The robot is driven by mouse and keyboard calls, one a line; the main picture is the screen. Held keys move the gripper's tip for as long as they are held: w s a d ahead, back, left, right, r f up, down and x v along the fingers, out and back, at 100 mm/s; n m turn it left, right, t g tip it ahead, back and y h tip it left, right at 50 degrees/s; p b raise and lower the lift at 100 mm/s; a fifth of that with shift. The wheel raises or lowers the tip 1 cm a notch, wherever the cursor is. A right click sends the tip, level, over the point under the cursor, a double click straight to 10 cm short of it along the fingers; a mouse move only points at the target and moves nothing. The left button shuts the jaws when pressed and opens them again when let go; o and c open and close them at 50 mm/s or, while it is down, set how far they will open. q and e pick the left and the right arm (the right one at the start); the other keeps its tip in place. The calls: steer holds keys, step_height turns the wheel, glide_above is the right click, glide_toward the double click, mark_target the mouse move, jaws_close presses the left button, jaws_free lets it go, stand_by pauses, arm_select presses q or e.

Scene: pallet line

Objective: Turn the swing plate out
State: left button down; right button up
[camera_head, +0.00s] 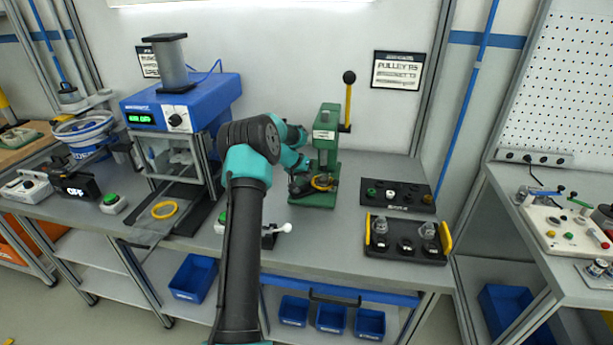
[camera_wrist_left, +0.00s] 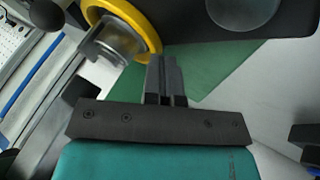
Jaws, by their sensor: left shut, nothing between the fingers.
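The green press (camera_head: 325,150) stands on the bench right of my left arm. A dark plate, which looks like the swing plate, sits low on its base and carries a yellow ring (camera_head: 323,183). In the left wrist view the dark plate (camera_wrist_left: 200,22) spans the top. The yellow ring (camera_wrist_left: 146,22) and a grey cylindrical part (camera_wrist_left: 110,42) show beside it. My left gripper (camera_wrist_left: 166,62) is shut and empty, its fingertips close to the plate's edge; contact cannot be told. In the head view the left gripper (camera_head: 299,186) is partly hidden by its own wrist. My right gripper is not in view.
A black tray (camera_head: 398,196) and another black tray with yellow handles (camera_head: 405,250) lie right of the press. A blue machine (camera_head: 185,105) and a loose yellow ring (camera_head: 164,210) are at left. The press's black-knobbed lever (camera_head: 348,100) stands up. A white-tipped handle (camera_head: 283,228) sits in front.

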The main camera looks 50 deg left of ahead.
arm_select(q)
steer(key=shift+w+d+m+g+h, duration=0.1)
steer(key=shift+d+m+g+h, duration=0.2)
steer(key=shift+d+m+h, duration=0.55)
steer(key=shift+d+m+g+h, duration=0.35)
steer(key=shift+d+m, duration=0.1)
steer(key=shift+m, duration=0.7)
steer(key=shift+a+f, duration=0.1)
steer(key=shift+a, duration=0.3)
steer(key=a, duration=0.1)
steer(key=s+a, duration=0.1)
steer(key=a, duration=0.1)
steer(key=shift+s+a, duration=0.2)
steer(key=shift+a, duration=0.05)
steer(key=v, duration=1)
steer(key=shift+s+d, duration=0.2)
steer(key=shift+d, duration=0.2)
steer(key=shift+w+a+f+n+t+y, duration=0.15)
steer(key=shift+a+n+t+y, duration=0.25)
steer(key=shift+n, duration=0.3)
